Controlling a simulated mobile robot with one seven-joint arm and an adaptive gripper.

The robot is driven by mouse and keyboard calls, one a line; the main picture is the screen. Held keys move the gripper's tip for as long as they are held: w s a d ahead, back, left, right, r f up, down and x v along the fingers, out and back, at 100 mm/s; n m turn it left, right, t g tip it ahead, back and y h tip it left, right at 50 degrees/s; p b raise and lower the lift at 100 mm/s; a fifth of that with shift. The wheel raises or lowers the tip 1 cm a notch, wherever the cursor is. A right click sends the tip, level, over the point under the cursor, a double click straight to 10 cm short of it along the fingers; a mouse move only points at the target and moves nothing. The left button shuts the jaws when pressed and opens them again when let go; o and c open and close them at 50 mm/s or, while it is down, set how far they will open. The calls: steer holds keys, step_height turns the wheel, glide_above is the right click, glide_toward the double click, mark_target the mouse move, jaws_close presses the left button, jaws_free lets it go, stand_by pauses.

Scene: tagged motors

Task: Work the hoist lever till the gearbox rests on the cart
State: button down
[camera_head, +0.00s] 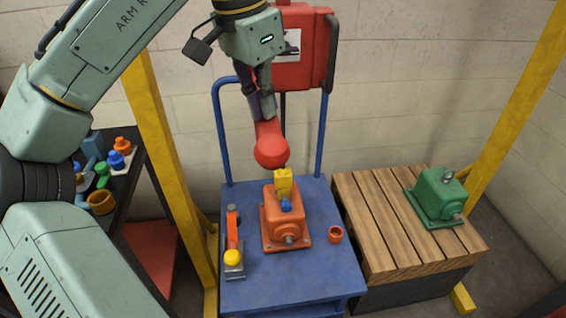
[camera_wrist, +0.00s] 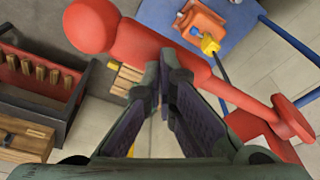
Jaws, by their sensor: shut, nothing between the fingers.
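The orange gearbox (camera_head: 286,218) is upright over the middle of the blue cart (camera_head: 265,293), with its base at the deck; I cannot tell whether it bears on it. A yellow hook block (camera_head: 283,183) is at its top. The gearbox also shows in the wrist view (camera_wrist: 203,20). The red hoist lever (camera_head: 267,132) ends in a big red ball and points toward the head camera; in the wrist view the lever (camera_wrist: 150,43) crosses beyond my fingers. My gripper (camera_head: 262,108) is shut and empty, its tips close to the lever's shaft. Whether they touch is unclear.
A red box (camera_head: 300,60) stands behind the lever. A green gearbox (camera_head: 440,195) sits on a wooden pallet (camera_head: 375,222). Yellow posts (camera_head: 160,140) flank the cart.

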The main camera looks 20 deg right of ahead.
mark_target(263, 120)
steer(key=shift+f+b, duration=1.15)
steer(key=shift+f, duration=1.45)
steer(key=shift+w+f, duration=0.1)
steer(key=shift+f, duration=0.05)
steer(key=shift+f, duration=0.25)
steer(key=r+p, duration=0.6)
steer(key=shift+w+d+r+p, duration=0.1)
steer(key=shift+w+r+p, duration=0.1)
steer(key=shift+r+p, duration=0.2)
step_height(263, 120, up, 7)
steer(key=shift+w+r, duration=0.15)
steer(key=shift+w, duration=0.05)
